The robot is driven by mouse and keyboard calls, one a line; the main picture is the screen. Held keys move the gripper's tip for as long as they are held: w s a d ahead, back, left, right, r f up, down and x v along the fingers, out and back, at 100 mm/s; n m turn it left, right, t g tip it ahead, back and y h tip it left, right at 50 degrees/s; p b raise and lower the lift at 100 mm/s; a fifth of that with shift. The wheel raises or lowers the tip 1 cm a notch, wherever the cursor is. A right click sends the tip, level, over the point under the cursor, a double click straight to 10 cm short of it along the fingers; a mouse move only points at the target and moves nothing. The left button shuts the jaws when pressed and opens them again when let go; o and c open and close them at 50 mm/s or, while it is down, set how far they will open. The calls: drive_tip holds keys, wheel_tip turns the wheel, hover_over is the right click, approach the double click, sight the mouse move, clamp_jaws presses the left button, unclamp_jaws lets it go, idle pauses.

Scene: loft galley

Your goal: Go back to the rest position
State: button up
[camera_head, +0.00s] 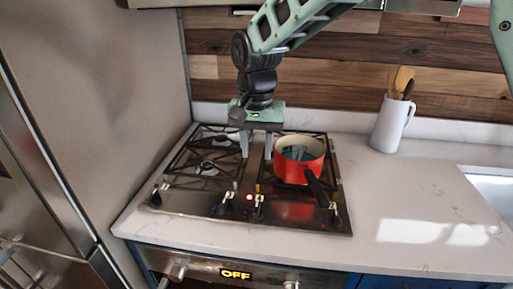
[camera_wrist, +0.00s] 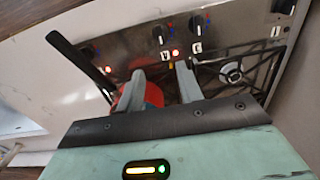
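My gripper (camera_head: 257,144) hangs above the gas hob (camera_head: 190,203), pointing down, with its two fingers spread and nothing between them. In the wrist view the open fingers (camera_wrist: 160,90) also show, with the hob panel beyond them. A red pot (camera_head: 299,162) with a black handle stands on the right side of the hob, just right of my gripper. In the wrist view the red pot (camera_wrist: 153,97) is mostly hidden behind a finger.
A white jug (camera_head: 389,125) with wooden utensils stands on the counter at the right, near the wooden back wall. A sink (camera_head: 492,188) lies at the right edge. The counter (camera_head: 400,205) between hob and sink is clear. An oven reading OFF (camera_head: 236,274) is below the hob.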

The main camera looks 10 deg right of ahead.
drive_tip(key=s+d+n, duration=0.2)
drive_tip(key=s+n, duration=0.1)
drive_tip(key=s, duration=0.6)
drive_tip(key=s+d+f+n, duration=0.1)
drive_tip(key=s+d+n, duration=0.2)
drive_tip(key=s, duration=0.6)
drive_tip(key=s+d+n, duration=0.3)
drive_tip(key=s+n, duration=0.2)
drive_tip(key=s, duration=0.4)
drive_tip(key=shift+s+f+y, duration=0.2)
drive_tip(key=shift+f+y, duration=0.1)
drive_tip(key=shift+f, duration=0.05)
drive_tip(key=shift+d, duration=0.1)
